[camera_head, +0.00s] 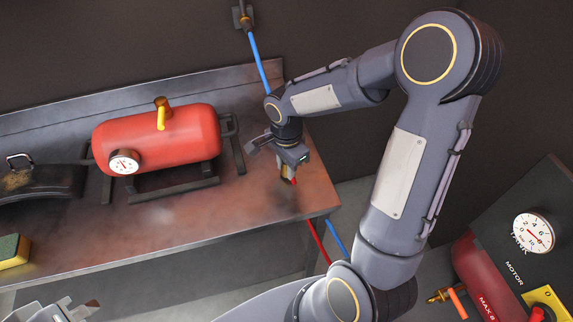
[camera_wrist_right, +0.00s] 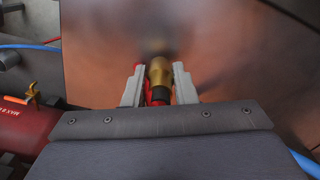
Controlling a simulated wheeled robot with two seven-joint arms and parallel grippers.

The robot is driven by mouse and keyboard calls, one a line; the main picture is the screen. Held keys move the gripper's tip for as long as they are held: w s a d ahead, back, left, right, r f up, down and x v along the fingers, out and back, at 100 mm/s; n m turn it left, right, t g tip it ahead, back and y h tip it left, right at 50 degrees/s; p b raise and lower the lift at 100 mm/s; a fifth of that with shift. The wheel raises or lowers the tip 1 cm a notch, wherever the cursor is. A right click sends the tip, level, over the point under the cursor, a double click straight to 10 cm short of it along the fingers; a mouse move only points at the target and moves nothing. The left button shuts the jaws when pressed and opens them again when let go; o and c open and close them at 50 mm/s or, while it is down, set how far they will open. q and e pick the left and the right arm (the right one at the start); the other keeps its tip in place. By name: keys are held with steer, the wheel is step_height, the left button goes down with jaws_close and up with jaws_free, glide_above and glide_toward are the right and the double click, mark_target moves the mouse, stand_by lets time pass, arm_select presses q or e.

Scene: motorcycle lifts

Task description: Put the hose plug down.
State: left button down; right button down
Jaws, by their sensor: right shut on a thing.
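The hose plug (camera_wrist_right: 159,74) is a brass fitting with a dark collar and a red part beside it. In the right wrist view it sits between the two grey fingers of my right gripper (camera_wrist_right: 159,85), which is shut on it. In the head view my right gripper (camera_head: 288,172) is over the right end of the metal bench (camera_head: 160,240), with the plug (camera_head: 287,174) mostly hidden below it. I cannot tell if the plug touches the bench top. My left gripper (camera_head: 72,312) is partly seen at the bottom left, and its jaw state is unclear.
A red tank (camera_head: 190,135) with a gauge stands on the bench left of my right gripper. A yellow-green sponge (camera_head: 14,251) and a dark curved part (camera_head: 40,182) lie further left. A red hose (camera_head: 318,241) and a blue hose show beyond the bench's right edge. The bench front is clear.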

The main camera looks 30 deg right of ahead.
steer(key=shift+f+b, duration=0.65)
steer(key=shift+r, duration=0.1)
steer(key=c, duration=1.2)
jaws_free()
steer(key=shift+o, duration=0.2)
